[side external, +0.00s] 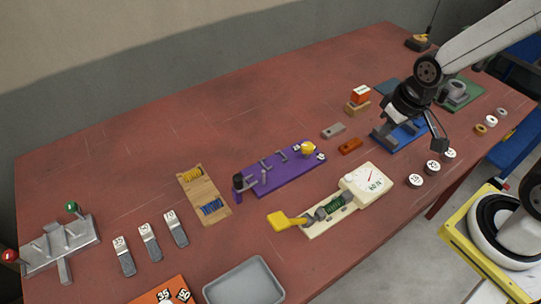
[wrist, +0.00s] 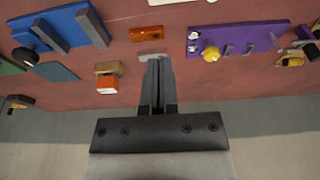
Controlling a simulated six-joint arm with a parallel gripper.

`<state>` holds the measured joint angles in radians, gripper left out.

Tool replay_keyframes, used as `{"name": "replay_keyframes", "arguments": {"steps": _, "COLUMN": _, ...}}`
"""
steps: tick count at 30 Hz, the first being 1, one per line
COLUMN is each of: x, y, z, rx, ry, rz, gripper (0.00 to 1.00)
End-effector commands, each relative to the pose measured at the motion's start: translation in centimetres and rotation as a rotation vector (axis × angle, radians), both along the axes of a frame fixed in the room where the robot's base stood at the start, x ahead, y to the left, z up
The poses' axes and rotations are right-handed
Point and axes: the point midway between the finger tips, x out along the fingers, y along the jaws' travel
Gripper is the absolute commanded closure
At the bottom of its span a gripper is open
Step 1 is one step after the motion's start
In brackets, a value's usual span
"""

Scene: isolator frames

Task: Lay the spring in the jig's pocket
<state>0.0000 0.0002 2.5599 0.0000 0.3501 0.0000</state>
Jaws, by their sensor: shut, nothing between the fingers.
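A green spring (side external: 335,201) sits in the cream gauge device (side external: 372,196), which has a yellow lever (side external: 284,221). A yellow spring (side external: 192,174) and a blue spring (side external: 211,206) lie in a wooden tray (side external: 203,192). A purple jig board (side external: 262,184) carries grey brackets and a yellow knob (side external: 308,148); the board also shows in the wrist view (wrist: 236,40). I cannot tell which part is the pocket. My gripper (side external: 440,145) is shut and empty, in the air near the blue fixture (side external: 398,136). Its closed fingers (wrist: 158,65) show in the wrist view.
A grey block (side external: 333,130), an orange block (side external: 350,146) and an orange-topped wooden stamp (side external: 359,98) stand between the jig and blue fixture. White-topped weights (side external: 415,181) line the right edge. A grey bin (side external: 244,283) stands at the front. The table's back left is clear.

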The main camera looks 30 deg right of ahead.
Motion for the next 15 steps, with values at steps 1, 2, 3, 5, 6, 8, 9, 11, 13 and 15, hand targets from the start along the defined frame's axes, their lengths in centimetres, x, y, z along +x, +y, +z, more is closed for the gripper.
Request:
{"name": "replay_keyframes", "arguments": {"steps": 1, "x": 0.0, "y": 0.0, "z": 0.0, "rx": 0.0, "ry": 0.0, "rz": 0.0, "gripper": 1.0}}
{"name": "replay_keyframes", "arguments": {"steps": 2, "x": 0.0, "y": 0.0, "z": 0.0, "rx": 0.0, "ry": 0.0, "rz": 0.0, "gripper": 1.0}}
{"name": "replay_keyframes", "arguments": {"steps": 3, "x": 0.0, "y": 0.0, "z": 0.0, "rx": 0.0, "ry": 0.0, "rz": 0.0, "gripper": 1.0}}
{"name": "replay_keyframes", "arguments": {"steps": 5, "x": 0.0, "y": 0.0, "z": 0.0, "rx": 0.0, "ry": 0.0, "rz": 0.0, "gripper": 1.0}}
{"name": "replay_keyframes", "arguments": {"steps": 6, "x": 0.0, "y": 0.0, "z": 0.0, "rx": 0.0, "ry": 0.0, "rz": 0.0, "gripper": 1.0}}
{"name": "replay_keyframes", "arguments": {"steps": 8, "x": 0.0, "y": 0.0, "z": 0.0, "rx": 0.0, "ry": 0.0, "rz": 0.0, "gripper": 1.0}}
{"name": "replay_keyframes", "arguments": {"steps": 9, "x": 0.0, "y": 0.0, "z": 0.0, "rx": 0.0, "ry": 0.0, "rz": 0.0, "gripper": 1.0}}
{"name": "replay_keyframes", "arguments": {"steps": 11, "x": 0.0, "y": 0.0, "z": 0.0, "rx": 0.0, "ry": 0.0, "rz": 0.0, "gripper": 1.0}}
{"name": "replay_keyframes", "arguments": {"steps": 13, "x": 0.0, "y": 0.0, "z": 0.0, "rx": 0.0, "ry": 0.0, "rz": 0.0, "gripper": 0.94}}
{"name": "replay_keyframes", "arguments": {"steps": 15, "x": 0.0, "y": 0.0, "z": 0.0, "rx": 0.0, "ry": 0.0, "rz": 0.0, "gripper": 0.71}}
